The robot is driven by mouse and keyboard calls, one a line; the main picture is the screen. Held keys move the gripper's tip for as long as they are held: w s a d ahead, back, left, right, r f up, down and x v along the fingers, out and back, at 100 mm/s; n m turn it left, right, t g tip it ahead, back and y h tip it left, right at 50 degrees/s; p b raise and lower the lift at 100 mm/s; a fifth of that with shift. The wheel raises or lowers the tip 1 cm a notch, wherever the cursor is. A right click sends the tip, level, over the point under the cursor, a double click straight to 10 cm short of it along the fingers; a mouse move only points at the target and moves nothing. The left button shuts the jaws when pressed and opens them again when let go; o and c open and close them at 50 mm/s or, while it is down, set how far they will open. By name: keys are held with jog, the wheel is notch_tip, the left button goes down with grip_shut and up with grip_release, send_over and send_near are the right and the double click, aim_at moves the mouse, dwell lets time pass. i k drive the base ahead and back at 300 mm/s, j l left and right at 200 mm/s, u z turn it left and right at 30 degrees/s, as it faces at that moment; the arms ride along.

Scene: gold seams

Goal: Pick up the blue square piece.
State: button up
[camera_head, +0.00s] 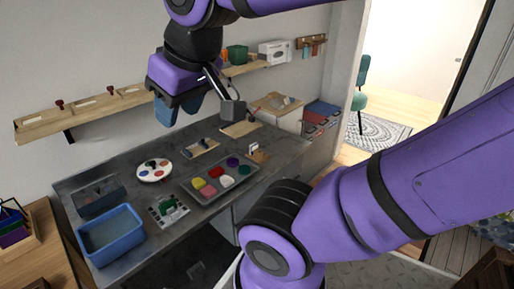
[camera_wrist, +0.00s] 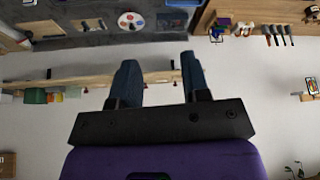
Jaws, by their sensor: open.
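I cannot make out a blue square piece for certain in either view. The grey tray (camera_head: 208,198) on the workbench holds several small coloured pieces, among them a red piece (camera_head: 198,184), a yellow piece (camera_head: 208,191), a white piece (camera_head: 227,181) and a purple piece (camera_head: 232,162). My gripper (camera_head: 178,112) hangs high above the back of the bench, in front of the wall. In the wrist view its two dark fingers (camera_wrist: 160,65) are apart, with nothing held between them.
A blue tub (camera_head: 110,236) stands at the bench's front left, near a round white palette (camera_head: 154,170). A grey lamp (camera_head: 232,108) rises near my gripper. Wall shelves (camera_head: 95,109) run behind. The workbench (camera_head: 130,155) has bare patches between the items.

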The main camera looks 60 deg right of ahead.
aim_at(254, 146)
jog(key=z, duration=1.5)
jog(key=i+l+u, duration=0.3)
jog(key=l, duration=0.3)
jog(key=i+l+u, duration=0.15)
jog(key=i+l, duration=0.05)
jog(key=l, duration=0.1)
